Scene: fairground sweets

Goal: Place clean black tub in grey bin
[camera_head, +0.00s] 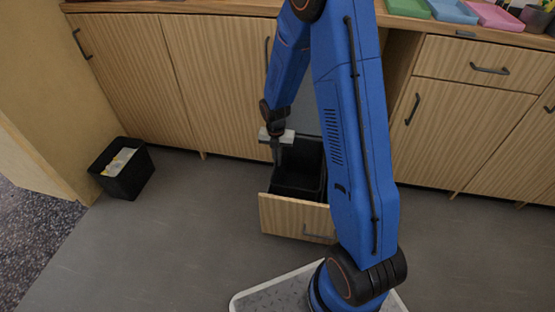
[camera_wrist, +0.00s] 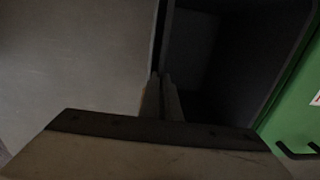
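My gripper (camera_head: 277,157) points down at the left side of a pulled-out wooden drawer (camera_head: 285,213). Dark, box-like containers (camera_head: 312,157) stand in the drawer. In the wrist view the fingers (camera_wrist: 162,82) are close together. A thin dark upright edge (camera_wrist: 162,35) runs to their tips, with a dark hollow (camera_wrist: 220,70) to the right. I cannot tell whether that edge is pinched between the fingers or lies beyond them. I cannot make out a separate black tub from the dark containers, and my arm hides part of the drawer. No bin shows clearly as grey.
A black waste bin (camera_head: 129,182) with pale and yellow contents stands on the floor at the left. A green surface (camera_wrist: 293,95) with a dark handle lies right in the wrist view. Green, blue and pink trays (camera_head: 452,11) stand on the counter. Floor between bin and drawer is clear.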

